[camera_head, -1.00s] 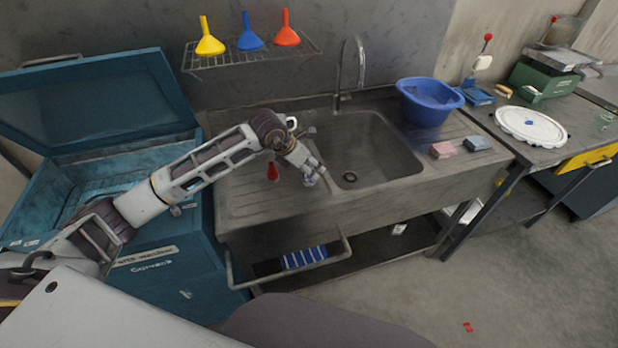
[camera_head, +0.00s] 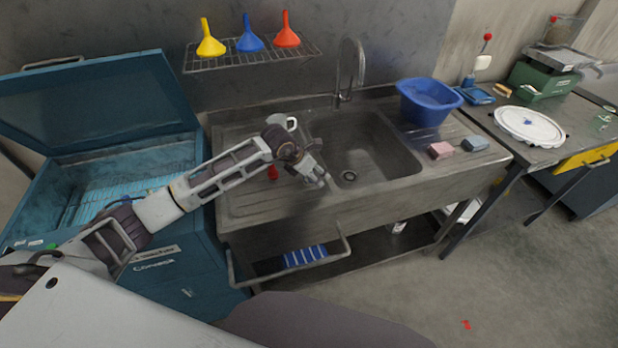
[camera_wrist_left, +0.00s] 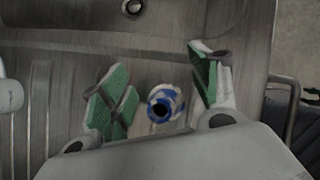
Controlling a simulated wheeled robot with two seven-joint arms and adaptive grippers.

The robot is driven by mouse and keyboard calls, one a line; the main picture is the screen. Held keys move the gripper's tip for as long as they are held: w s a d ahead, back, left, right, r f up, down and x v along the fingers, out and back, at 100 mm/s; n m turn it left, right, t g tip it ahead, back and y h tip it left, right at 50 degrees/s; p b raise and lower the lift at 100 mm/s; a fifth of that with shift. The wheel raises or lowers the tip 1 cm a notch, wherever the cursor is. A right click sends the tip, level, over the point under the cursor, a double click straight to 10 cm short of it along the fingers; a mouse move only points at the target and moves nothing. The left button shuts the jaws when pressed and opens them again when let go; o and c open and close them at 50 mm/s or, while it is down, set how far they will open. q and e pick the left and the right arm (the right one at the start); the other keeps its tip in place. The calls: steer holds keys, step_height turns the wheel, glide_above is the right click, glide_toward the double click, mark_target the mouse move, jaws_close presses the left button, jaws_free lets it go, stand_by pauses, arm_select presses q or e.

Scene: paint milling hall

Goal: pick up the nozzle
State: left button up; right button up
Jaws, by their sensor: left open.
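A small blue and white ringed piece with a dark hole in its top, which looks like the nozzle (camera_wrist_left: 165,103), stands on the grooved drainboard in the left wrist view. My left gripper (camera_wrist_left: 158,92) is open, with its green-padded fingers on either side of the piece and gaps to both. In the head view my left gripper (camera_head: 319,178) is low over the drainboard beside the sink bowl and hides most or all of the piece. I cannot tell how far the fingertips are above the board. My right gripper is not in view.
A red object (camera_head: 273,173) stands on the drainboard behind my left arm, partly hidden. The sink bowl (camera_head: 365,150) is right of the gripper. An open teal chest (camera_head: 165,262) stands left.

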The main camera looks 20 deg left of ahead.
arm_select(q)
steer(key=shift+c, duration=0.4)
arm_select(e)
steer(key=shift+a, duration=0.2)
arm_select(q)
steer(key=shift+c, duration=1.2)
steer(key=c, duration=0.8)
steer(key=shift+r, duration=0.1)
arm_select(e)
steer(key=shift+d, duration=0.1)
arm_select(q)
steer(key=shift+r, duration=0.45)
step_height(320, 180, up, 9)
steer(key=b, duration=0.1)
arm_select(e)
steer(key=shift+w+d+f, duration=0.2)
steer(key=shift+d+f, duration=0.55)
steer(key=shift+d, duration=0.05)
